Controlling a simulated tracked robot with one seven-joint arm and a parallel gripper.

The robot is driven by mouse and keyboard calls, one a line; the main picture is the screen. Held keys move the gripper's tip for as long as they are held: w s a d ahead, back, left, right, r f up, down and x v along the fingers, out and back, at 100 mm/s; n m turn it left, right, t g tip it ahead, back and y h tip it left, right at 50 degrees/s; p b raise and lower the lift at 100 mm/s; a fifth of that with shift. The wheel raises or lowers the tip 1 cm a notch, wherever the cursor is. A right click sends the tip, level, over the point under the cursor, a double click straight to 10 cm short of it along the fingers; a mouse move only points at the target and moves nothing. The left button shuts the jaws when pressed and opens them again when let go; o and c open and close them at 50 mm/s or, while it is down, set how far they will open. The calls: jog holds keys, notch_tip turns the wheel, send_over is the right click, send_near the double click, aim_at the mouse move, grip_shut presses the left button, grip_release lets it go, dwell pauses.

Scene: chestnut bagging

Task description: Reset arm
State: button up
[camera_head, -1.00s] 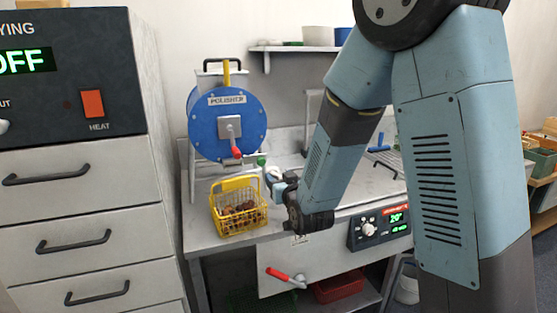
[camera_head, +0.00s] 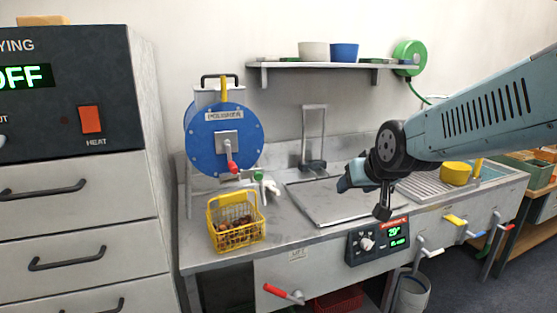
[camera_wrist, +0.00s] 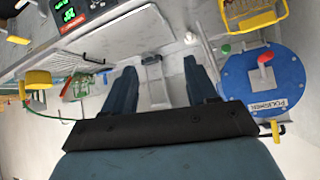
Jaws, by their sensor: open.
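My gripper (camera_head: 352,177) hangs in the air above the metal worktop (camera_head: 215,258), right of the yellow basket, pointing left in the head view. In the wrist view my gripper (camera_wrist: 163,82) shows two blue fingers spread wide with nothing between them. The yellow wire basket (camera_head: 236,222) holds brown chestnuts and stands on the worktop in front of the blue polisher (camera_head: 205,150). In the wrist view, turned upside down, the basket (camera_wrist: 262,18) is cut off at the top right and the polisher (camera_wrist: 250,85) is at the right.
A drying cabinet (camera_head: 75,205) with drawers stands at the left. A control panel (camera_head: 366,244) sits on the worktop's front. A wall shelf (camera_head: 290,66) holds a white and a blue pot. A yellow tub (camera_head: 455,172) stands at the right near coloured taps.

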jog(key=s+d+r+g, duration=0.1)
jog(key=s+d, duration=0.2)
jog(key=s, duration=0.5)
jog(key=s+d+r+m+g+h, duration=0.1)
jog(key=s+d+g, duration=0.1)
jog(key=s, duration=0.5)
jog(key=shift+s+d+g+h, duration=0.3)
jog(key=shift+s+d, duration=0.05)
jog(key=shift+d, duration=0.05)
